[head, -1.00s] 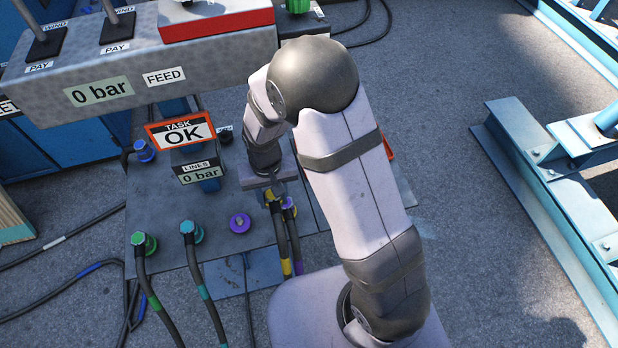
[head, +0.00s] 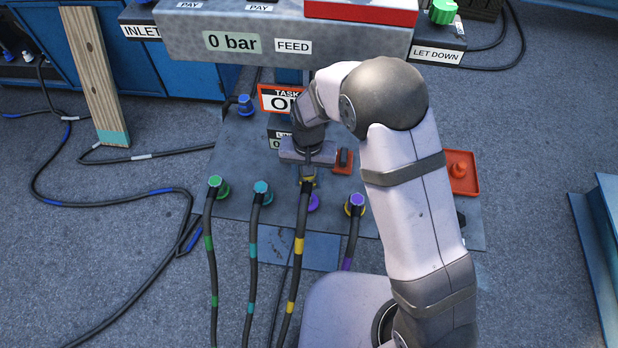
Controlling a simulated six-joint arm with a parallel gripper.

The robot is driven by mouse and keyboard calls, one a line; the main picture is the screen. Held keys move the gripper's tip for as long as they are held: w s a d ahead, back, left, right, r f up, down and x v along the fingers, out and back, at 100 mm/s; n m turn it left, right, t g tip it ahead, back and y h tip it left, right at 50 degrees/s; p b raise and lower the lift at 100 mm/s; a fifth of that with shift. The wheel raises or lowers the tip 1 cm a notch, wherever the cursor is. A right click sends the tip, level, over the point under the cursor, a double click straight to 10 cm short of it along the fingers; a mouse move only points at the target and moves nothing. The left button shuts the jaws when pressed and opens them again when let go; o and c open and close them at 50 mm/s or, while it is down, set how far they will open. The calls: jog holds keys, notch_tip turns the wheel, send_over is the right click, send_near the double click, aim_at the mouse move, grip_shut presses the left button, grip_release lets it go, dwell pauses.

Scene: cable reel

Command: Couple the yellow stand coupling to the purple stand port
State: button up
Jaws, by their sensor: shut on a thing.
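My gripper (head: 307,163) is shut on the yellow stand coupling (head: 307,183), which is held above the grey stand plate (head: 240,158). A black hose with yellow bands (head: 298,245) hangs from the coupling toward the front. The purple stand port (head: 314,203) shows just right of this hose and is partly hidden by it. The coupling appears slightly beyond and left of the port in the picture; I cannot tell its height over the plate.
A purple-banded hose end (head: 355,204) sits on the plate to the right. Green (head: 216,186) and teal (head: 262,190) hose ends sit to the left. The feed panel (head: 230,42) overhangs the back.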

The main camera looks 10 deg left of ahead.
jog(key=shift+f, duration=0.1)
jog(key=b, duration=0.6)
send_over(308, 199)
notch_tip(308, 199, down, 7)
jog(key=shift+r, duration=0.2)
jog(key=shift+f+b, duration=0.5)
jog(key=shift+f, duration=0.45)
jog(key=shift+f, duration=0.45)
dwell(0.5)
jog(key=o, duration=1.2)
jog(key=shift+o, duration=0.2)
jog(key=shift+r, duration=3.65)
